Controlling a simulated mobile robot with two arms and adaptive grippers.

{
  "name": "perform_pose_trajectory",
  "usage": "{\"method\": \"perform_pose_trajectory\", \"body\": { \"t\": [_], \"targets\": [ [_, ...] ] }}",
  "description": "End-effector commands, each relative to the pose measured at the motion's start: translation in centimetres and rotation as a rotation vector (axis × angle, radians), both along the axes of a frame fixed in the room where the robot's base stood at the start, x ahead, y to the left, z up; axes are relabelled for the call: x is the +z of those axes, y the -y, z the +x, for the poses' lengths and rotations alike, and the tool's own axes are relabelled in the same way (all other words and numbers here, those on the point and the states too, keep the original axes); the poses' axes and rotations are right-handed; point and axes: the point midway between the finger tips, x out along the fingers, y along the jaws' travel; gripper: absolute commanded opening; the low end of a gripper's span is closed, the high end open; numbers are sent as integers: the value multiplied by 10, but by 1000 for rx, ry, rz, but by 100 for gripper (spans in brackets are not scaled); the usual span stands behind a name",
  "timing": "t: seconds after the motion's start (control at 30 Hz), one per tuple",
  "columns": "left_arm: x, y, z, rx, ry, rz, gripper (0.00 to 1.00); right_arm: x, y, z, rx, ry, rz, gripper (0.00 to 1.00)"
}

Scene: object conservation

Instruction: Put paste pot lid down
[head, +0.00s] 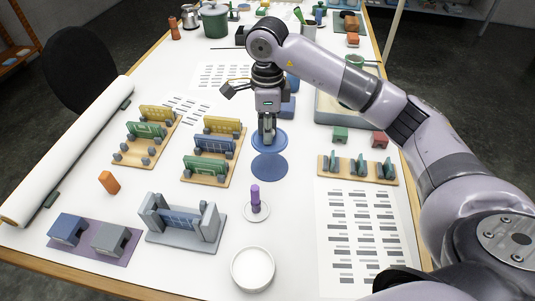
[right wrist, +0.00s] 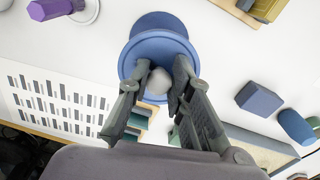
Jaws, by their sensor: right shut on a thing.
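My right gripper (head: 267,138) is shut on the knob of a round blue lid (head: 283,141). In the right wrist view, my right gripper (right wrist: 160,78) has a finger on each side of the pale grey knob (right wrist: 160,83), with the blue lid (right wrist: 135,50) beyond it. A flat blue disc (head: 269,167) lies on the white table, just in front of the lid in the head view. The lid partly overlaps the disc (right wrist: 158,20) in the wrist view; the gap between them is hard to judge. My left gripper is not in view.
A white round pot (head: 252,268) stands near the front edge. A purple-handled piece on a white round base (head: 256,205) stands between it and the disc. Wooden racks (head: 210,165) are left; a small rack (head: 358,170) and printed sheet (head: 365,235) are right.

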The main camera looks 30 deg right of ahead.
Motion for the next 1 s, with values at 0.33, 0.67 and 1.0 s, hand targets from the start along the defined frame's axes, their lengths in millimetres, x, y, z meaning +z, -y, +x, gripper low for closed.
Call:
{"method": "perform_pose_trajectory", "body": {
  "t": [0.33,0.67,1.0],
  "targets": [
    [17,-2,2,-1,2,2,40,-53,0,0,1,0,0,1],
    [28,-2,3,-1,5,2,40,-93,0,-1,1,-1,0,1],
    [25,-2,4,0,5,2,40,-98,1,0,2,0,-1,1]
  ]
}}
